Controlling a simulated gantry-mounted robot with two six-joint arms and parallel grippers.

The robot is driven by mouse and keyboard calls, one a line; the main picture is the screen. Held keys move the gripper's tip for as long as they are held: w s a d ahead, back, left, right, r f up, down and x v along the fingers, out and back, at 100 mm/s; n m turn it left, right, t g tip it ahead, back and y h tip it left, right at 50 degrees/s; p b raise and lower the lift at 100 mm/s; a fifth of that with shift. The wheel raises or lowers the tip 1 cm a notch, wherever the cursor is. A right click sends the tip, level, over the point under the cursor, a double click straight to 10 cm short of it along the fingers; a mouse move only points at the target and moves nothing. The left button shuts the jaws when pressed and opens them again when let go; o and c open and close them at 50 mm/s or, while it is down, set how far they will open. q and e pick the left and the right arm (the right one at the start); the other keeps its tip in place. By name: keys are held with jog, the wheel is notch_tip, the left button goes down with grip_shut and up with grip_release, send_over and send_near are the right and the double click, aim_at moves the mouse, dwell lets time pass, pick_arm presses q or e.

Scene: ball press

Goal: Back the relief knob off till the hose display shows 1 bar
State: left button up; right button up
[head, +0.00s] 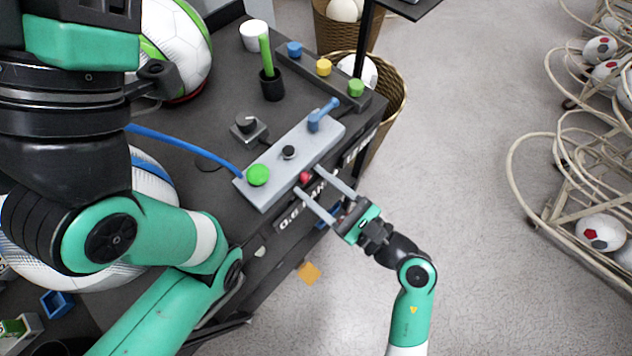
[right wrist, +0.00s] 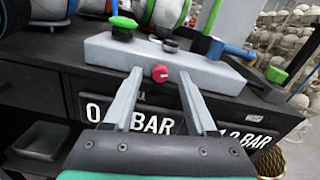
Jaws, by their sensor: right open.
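A small red knob (head: 304,177) sits on the front side of a light grey block (head: 275,195) on the dark bench; I take it for the relief knob. In the right wrist view the red knob (right wrist: 160,73) appears between the two fingertips. My right gripper (head: 308,180) is open, one finger on each side of the knob; contact cannot be told. Two readouts on the bench front show BAR: the left one (right wrist: 98,112) begins with 0, its later digits hidden by a finger; the right one (right wrist: 250,137) is partly covered. My left gripper's fingers are not visible.
The block carries a green cap (head: 258,174), a black knob (head: 289,152) and a blue lever (head: 322,114). A blue hose (head: 185,140) reaches its left end. Behind stand a button bar (head: 340,88) and a black cup with a green stick (head: 272,88).

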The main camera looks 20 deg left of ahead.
jog(key=p+v, duration=0.1)
jog(key=v, duration=1)
jog(key=shift+d, duration=0.25)
jog(key=shift+s, duration=0.1)
